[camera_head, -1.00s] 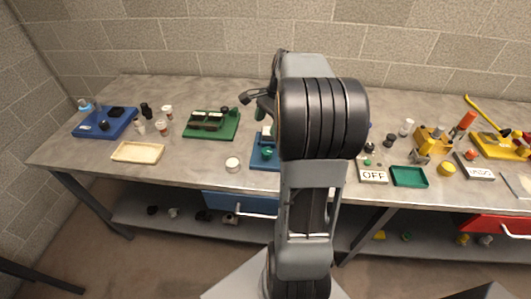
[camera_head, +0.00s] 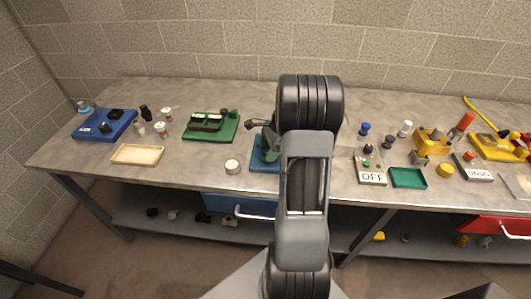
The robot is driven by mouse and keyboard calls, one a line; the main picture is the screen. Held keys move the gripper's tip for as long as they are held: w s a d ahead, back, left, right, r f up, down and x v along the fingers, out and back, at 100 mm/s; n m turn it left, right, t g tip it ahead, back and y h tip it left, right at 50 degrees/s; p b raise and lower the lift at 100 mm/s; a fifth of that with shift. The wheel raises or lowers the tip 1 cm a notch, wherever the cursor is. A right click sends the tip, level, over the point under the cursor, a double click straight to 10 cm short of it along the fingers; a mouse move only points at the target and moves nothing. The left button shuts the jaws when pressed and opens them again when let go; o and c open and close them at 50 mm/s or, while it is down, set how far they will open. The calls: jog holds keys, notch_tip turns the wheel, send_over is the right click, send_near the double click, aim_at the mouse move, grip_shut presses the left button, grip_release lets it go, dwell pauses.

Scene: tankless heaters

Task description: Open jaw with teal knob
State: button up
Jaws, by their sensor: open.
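A blue base plate (camera_head: 260,161) lies near the front edge of the bench, left of my arm. A dark teal part (camera_head: 271,137) shows on it, partly hidden by my arm; its shape is too small to make out, and I cannot tell whether it is the knob or part of the jaw. My gripper (camera_head: 257,125) is open, just above the rear of this plate, mostly hidden behind my arm. I cannot tell whether it touches anything.
A white round cap (camera_head: 232,166) lies left of the plate. A green board (camera_head: 211,126), cream tray (camera_head: 138,154) and blue board (camera_head: 105,125) lie further left. Right of my arm are an OFF block (camera_head: 370,172), green tray (camera_head: 408,178) and yellow fixture (camera_head: 430,140). A blue drawer (camera_head: 238,204) hangs below.

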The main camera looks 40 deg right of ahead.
jog(key=shift+x, duration=0.9)
jog(key=c, duration=0.9)
